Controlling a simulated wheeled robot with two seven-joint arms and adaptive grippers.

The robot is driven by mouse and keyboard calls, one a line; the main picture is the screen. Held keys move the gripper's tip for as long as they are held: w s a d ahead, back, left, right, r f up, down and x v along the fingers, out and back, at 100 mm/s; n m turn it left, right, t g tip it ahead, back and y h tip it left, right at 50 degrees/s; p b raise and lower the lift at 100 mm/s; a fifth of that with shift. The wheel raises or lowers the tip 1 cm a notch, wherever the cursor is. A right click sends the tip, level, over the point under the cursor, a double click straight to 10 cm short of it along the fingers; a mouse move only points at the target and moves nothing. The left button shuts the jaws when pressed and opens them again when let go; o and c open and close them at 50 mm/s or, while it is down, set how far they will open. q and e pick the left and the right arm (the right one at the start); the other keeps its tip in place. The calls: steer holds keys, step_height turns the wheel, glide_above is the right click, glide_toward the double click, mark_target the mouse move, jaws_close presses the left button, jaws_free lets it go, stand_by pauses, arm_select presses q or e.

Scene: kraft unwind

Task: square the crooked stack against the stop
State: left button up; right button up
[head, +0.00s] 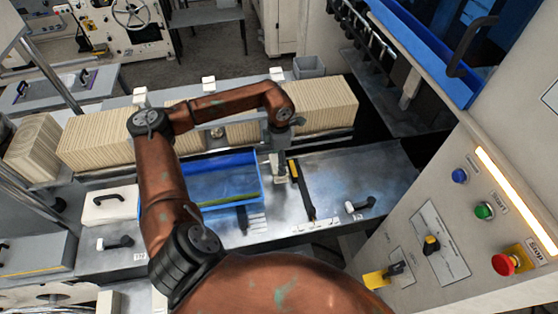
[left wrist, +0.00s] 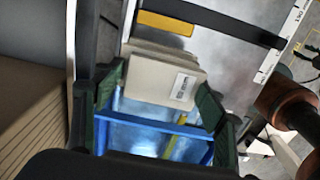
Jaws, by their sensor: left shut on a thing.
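My left gripper (head: 281,174) reaches down over the grey metal table, between the blue tray and a dark bar. In the left wrist view the green finger pads of this gripper (left wrist: 162,84) are shut on a small stack of cream cards (left wrist: 150,82). A white label shows on the top card, and the far layers look slightly offset. A black stop bar (head: 304,195) with a yellow block lies just right of the gripper. The bar (left wrist: 225,22) and yellow block (left wrist: 165,22) lie just beyond the stack; I cannot tell whether they touch. My right gripper is out of view.
A blue tray (head: 258,181) stands directly left of the gripper. Long rows of cream cards (head: 325,103) stand behind the table. A black handle (head: 360,204) lies at front right. A control panel with a red stop button (head: 506,263) borders the right. The table right of the bar is mostly clear.

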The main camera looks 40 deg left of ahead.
arm_select(q)
steer(key=shift+s+f, duration=0.15)
steer(key=shift+f, duration=0.1)
steer(key=shift+f+b, duration=0.5)
steer(key=shift+f, duration=0.95)
steer(key=shift+f+b, duration=0.75)
steer(key=shift+f, duration=0.05)
steer(key=shift+w+d, duration=0.45)
steer(key=shift+w, duration=0.2)
steer(key=shift+w+d+b, duration=0.25)
steer(key=shift+w+b, duration=0.05)
steer(key=shift+b, duration=0.05)
stand_by(0.8)
steer(key=shift+s+a+f, duration=0.1)
steer(key=shift+s, duration=0.05)
stand_by(0.6)
steer(key=o, duration=1.2)
